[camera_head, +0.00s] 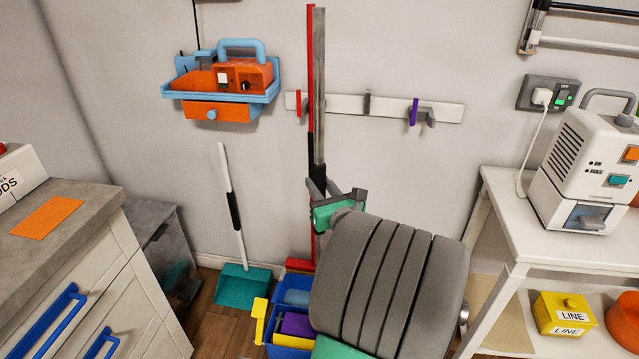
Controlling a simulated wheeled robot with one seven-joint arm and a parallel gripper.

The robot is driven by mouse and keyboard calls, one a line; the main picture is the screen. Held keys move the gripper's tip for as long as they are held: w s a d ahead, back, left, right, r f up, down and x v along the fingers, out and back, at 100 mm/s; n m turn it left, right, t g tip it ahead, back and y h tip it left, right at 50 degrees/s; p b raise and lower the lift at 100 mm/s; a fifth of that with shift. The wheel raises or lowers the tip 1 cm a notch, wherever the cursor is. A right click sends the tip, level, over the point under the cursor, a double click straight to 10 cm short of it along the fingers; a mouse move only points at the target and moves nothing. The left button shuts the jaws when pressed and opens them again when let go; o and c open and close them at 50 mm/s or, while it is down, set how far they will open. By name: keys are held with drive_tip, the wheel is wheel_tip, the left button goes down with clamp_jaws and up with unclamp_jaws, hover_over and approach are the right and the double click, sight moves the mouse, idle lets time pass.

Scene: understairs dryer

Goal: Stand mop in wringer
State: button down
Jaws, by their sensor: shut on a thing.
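My gripper (322,203), with green and grey fingers, is shut on a grey pole with a black section, which I take to be the mop (319,95). The pole stands nearly upright in front of the wall. Its lower end is hidden behind my grey arm. A blue bucket (271,328) with a yellow lever (259,317) at its left stands on the floor below; I take this to be the wringer bucket. Purple and pale blue items show in it. My arm covers its right side. I cannot tell whether the mop touches it.
A red-handled broom (311,75) stands close behind the pole. A wall rail (390,107) with hooks is behind. A teal dustpan (238,283) leans at the wall. A grey-topped cabinet (60,235) is left; a white table (520,215) with an appliance (578,150) is right.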

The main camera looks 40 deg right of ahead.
drive_tip(key=shift+f, duration=0.1)
idle(0.6)
drive_tip(key=shift+p, duration=0.3)
idle(0.3)
drive_tip(key=c, duration=1.1)
unclamp_jaws()
drive_tip(key=shift+o, duration=0.8)
drive_tip(key=shift+f, duration=0.2)
drive_tip(key=o, duration=0.7)
drive_tip(key=shift+r, duration=0.1)
drive_tip(key=shift+c, duration=0.2)
